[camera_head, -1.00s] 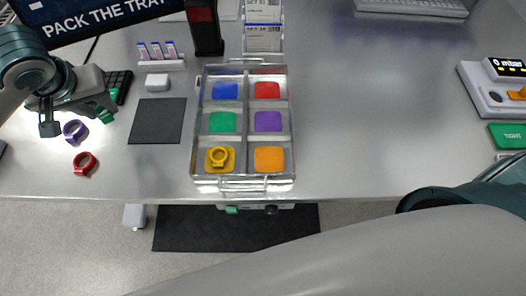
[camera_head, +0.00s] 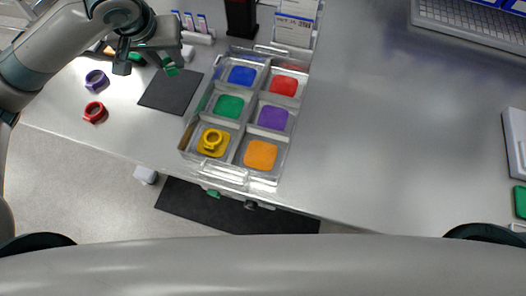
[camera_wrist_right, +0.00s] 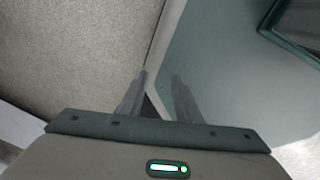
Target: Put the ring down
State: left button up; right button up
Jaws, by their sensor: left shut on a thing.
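My left gripper (camera_head: 146,62) is over the left part of the table, shut on a green ring (camera_head: 170,67) that the fingers mostly hide. It is left of the tray and above the back of the dark square mat (camera_head: 170,91). A purple ring (camera_head: 96,79) and a red ring (camera_head: 95,112) lie on the table at left. A yellow ring (camera_head: 211,139) sits on the yellow pad of the tray (camera_head: 188,137). My right gripper (camera_wrist_right: 160,77) shows in the right wrist view, fingers apart and nothing between them.
The tray has blue, red, green, purple and orange pads with no ring. A dark stand (camera_head: 241,18), a label card (camera_head: 294,29) and small vials (camera_head: 189,22) stand behind. A keyboard (camera_head: 470,22) is at back right.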

aim_at(258, 153)
pick_arm(q)
jog(key=s+d+f+m+g+h+p, duration=0.1)
jog(key=s+d+m+h, duration=0.1)
jog(key=s+d+m, duration=0.45)
jog(key=s+d+m+g+h, duration=0.1)
jog(key=s+d+m+h, duration=0.2)
jog(key=d, duration=0.6)
jog(key=s+d+r+m+g, duration=0.1)
jog(key=s+d+m+g, duration=0.1)
jog(key=s+d+m, duration=0.3)
jog(key=s+d+m+g+y+p, duration=0.1)
jog(key=s+d+m+g, duration=0.1)
jog(key=s+d+m, duration=0.4)
jog(key=s+m, duration=0.4)
jog(key=s, duration=0.1)
jog(key=shift+s+d+r+g, duration=0.25)
jog(key=shift+s+r+g, duration=0.1)
jog(key=shift+g, duration=0.05)
pick_arm(e)
jog(key=shift+d+r, duration=0.2)
jog(key=shift+r, duration=0.4)
jog(key=shift+d+r, duration=0.15)
jog(key=shift+r, duration=0.45)
jog(key=shift+d, duration=0.1)
